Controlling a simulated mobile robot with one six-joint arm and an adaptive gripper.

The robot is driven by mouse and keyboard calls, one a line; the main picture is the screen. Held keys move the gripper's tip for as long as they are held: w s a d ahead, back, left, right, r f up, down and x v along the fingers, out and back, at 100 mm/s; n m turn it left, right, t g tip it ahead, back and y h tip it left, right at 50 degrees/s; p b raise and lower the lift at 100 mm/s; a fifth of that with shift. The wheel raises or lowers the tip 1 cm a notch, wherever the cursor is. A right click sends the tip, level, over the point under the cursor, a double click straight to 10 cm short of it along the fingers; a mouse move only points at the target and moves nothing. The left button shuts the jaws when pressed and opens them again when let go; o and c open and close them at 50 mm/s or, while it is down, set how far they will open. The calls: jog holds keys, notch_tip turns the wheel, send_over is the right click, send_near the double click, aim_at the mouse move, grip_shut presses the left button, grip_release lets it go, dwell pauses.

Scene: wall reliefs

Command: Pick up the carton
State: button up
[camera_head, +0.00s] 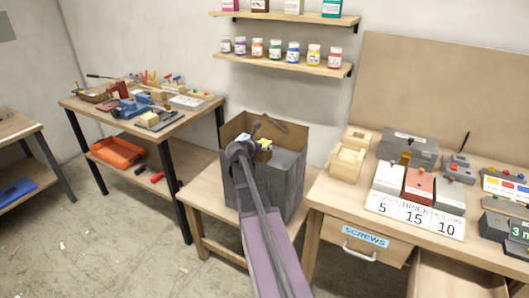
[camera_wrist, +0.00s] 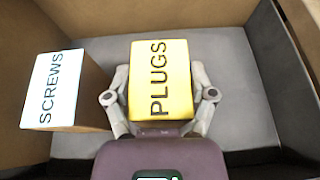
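A small carton with a yellow top (camera_wrist: 160,80) marked PLUGS stands between the two fingers of my gripper (camera_wrist: 160,92) in the wrist view. One finger is close along each side of it, and whether they press on it I cannot tell. A second carton with a white top (camera_wrist: 55,90) marked SCREWS and brown sides stands just left of my left finger. Both are inside a large open box (camera_head: 285,180) with grey outer walls. In the head view the yellow top (camera_head: 265,143) shows small past my arm, which hides most of the box's inside.
The large box's walls (camera_wrist: 290,75) surround my gripper, with bare grey floor to the right of the yellow carton. The box stands on a low wooden table (camera_head: 200,205). A bench with a SCREWS drawer (camera_head: 366,242) is right; a cluttered workbench (camera_head: 175,120) is left. Shelves (camera_head: 285,61) hang behind.

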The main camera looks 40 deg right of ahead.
jog(key=shift+r, duration=0.15)
notch_tip(320, 180, up, 10)
jog(key=p, duration=1)
jog(key=shift+c, duration=0.2)
jog(key=shift+s, duration=0.15)
dwell(1.0)
